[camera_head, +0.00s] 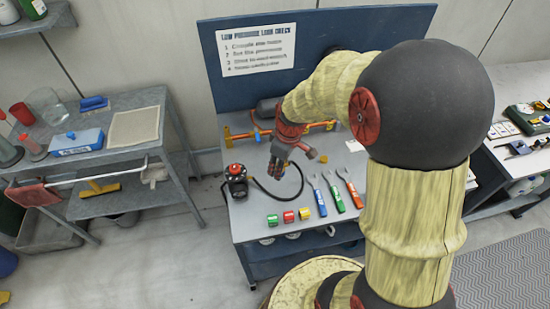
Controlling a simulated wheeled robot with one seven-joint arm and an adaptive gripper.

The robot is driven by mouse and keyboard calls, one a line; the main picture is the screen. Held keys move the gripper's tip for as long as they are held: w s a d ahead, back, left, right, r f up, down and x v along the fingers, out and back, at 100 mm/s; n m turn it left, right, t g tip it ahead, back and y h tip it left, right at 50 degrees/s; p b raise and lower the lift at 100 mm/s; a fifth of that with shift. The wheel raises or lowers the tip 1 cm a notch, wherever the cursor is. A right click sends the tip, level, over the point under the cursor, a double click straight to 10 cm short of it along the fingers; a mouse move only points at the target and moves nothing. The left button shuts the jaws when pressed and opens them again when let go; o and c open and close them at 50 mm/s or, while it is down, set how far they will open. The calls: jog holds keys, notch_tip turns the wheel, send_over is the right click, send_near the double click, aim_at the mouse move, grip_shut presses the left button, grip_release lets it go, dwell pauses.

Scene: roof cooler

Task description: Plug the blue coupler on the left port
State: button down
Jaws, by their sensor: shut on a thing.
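My gripper (278,172) is above the middle of the grey workbench (249,229), pointing down. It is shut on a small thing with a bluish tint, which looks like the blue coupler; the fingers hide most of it. A black hose (268,194) runs from a black and red device (237,181) at the bench's left and curves up beside my gripper. A copper-coloured pipe (238,136) lies along the back of the bench, with a small blue part (257,137) on it. My arm and gripper cover part of the pipe, and the left port cannot be made out clearly.
Several small coloured blocks (289,217) lie at the bench's front. Tools with blue (320,203), green (337,199) and red (354,194) handles lie to their right. A blue board (345,28) with a printed sheet (257,50) stands behind. A grey cart (142,99) stands left.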

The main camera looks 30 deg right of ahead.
jog(key=shift+s+a+r, duration=0.1)
jog(key=shift+s+r, duration=0.15)
jog(key=shift+s, duration=0.4)
jog(key=shift+r+p, duration=0.6)
jog(key=shift+r, duration=0.2)
jog(key=shift+f, duration=0.1)
jog(key=w+a+m+p, duration=0.2)
jog(key=w+m, duration=0.1)
jog(key=w, duration=0.7)
jog(key=shift+w+a, duration=0.15)
jog(key=shift+a, duration=0.15)
jog(key=w+a+m+p, duration=0.2)
jog(key=w+m, duration=0.1)
jog(key=w, duration=0.7)
jog(key=shift+a+h, duration=0.3)
jog(key=shift+h, duration=0.1)
dwell(0.5)
